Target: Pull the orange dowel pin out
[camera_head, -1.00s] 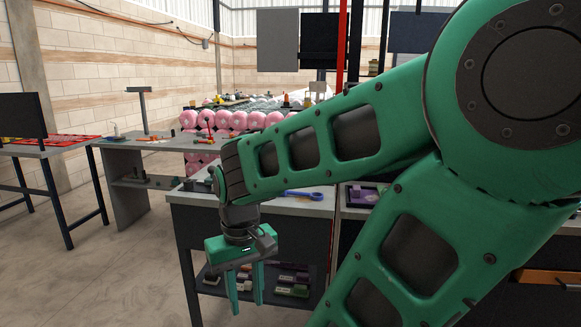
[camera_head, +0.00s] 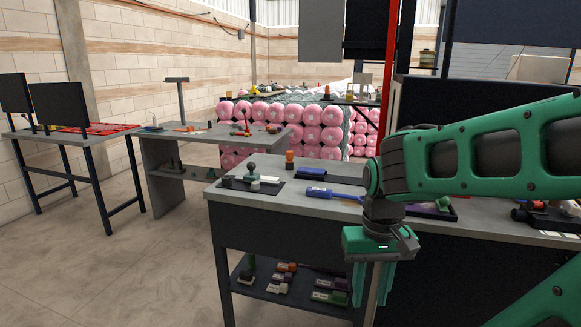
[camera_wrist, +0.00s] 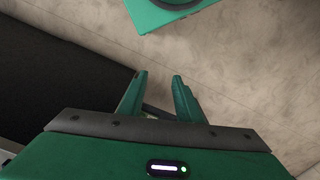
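I cannot make out an orange dowel pin for certain in either view. A small upright orange piece (camera_head: 289,161) stands at the back edge of the grey workbench (camera_head: 310,204) in the head view; it is too small to tell what it is. My gripper (camera_head: 372,287) hangs fingers-down in front of the workbench, below its top and to the right of the orange piece. In the wrist view my gripper (camera_wrist: 159,80) has its two green fingers apart with nothing between them; below them are the floor and a dark surface.
A blue-handled tool (camera_head: 330,193), a dark mat (camera_head: 255,184) and a dark tray (camera_head: 432,210) lie on the workbench. Its lower shelf (camera_head: 268,291) holds several small blocks. A side table (camera_head: 215,134) and a rack of pink rolls (camera_head: 305,112) stand behind. The left floor is open.

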